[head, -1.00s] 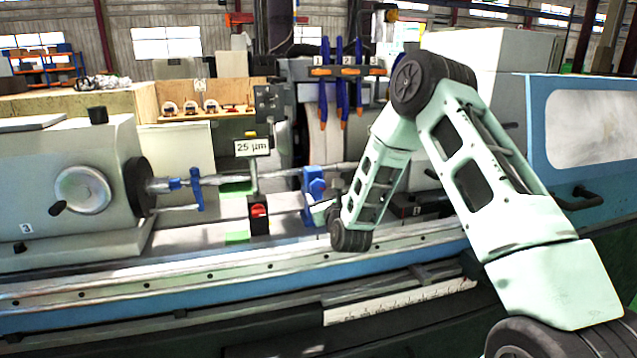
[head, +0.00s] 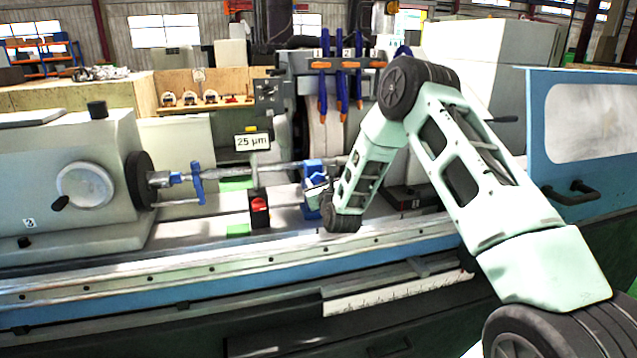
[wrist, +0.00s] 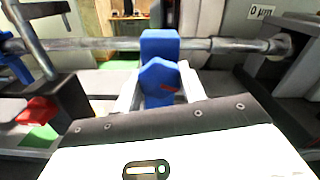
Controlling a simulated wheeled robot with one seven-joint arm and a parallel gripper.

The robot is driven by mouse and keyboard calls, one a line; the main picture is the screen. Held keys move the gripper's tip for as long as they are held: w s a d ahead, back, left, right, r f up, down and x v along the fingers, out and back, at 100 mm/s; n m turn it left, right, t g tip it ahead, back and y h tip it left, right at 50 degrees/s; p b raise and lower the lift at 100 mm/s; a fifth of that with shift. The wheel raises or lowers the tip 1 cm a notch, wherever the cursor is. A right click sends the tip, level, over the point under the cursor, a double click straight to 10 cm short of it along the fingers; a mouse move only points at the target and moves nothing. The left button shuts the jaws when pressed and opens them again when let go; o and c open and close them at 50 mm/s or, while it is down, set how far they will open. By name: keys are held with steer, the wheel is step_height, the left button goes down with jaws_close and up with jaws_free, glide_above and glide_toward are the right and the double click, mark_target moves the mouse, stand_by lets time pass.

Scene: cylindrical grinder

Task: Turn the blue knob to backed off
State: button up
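The blue knob (wrist: 158,82) is in the middle of the wrist view, with a small red mark on its face. It sits in front of a blue block (wrist: 160,46) on the machine's bar. My gripper (wrist: 159,84) has its two pale fingers on the left and right of the knob, very close to its sides. Whether they press on it cannot be made out. In the head view the blue block (head: 312,172) stands just beyond my gripper (head: 316,192), and my wrist hides part of that spot.
A "25 µm" readout (head: 253,142) stands on a post left of the gripper, with a red knob (head: 259,204) below it. A long workpiece (head: 240,170) runs behind. A "0 µm" sign (wrist: 262,12) is at upper right in the wrist view. The machine's front rail (head: 210,269) runs below my wrist.

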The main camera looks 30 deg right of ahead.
steer(key=shift+f+b, duration=0.1)
steer(key=shift+b, duration=0.4)
steer(key=n+b, duration=0.2)
steer(key=shift+f+b, duration=0.15)
steer(key=shift+b, duration=0.2)
steer(key=n+b, duration=0.3)
steer(key=b, duration=0.1)
steer(key=shift+n, duration=0.3)
steer(key=n+b, duration=0.3)
steer(key=b, duration=0.1)
steer(key=shift+n+b, duration=0.3)
steer(key=n+b, duration=0.3)
steer(key=b, duration=0.1)
steer(key=shift+n, duration=0.4)
steer(key=n+b, duration=0.4)
steer(key=shift+a, duration=0.1)
steer(key=shift+r+n+b, duration=0.15)
steer(key=shift+n+b, duration=0.65)
steer(key=shift+n, duration=0.4)
steer(key=shift+r+n+b, duration=0.1)
steer(key=shift+n+b, duration=0.7)
steer(key=shift+n, duration=0.4)
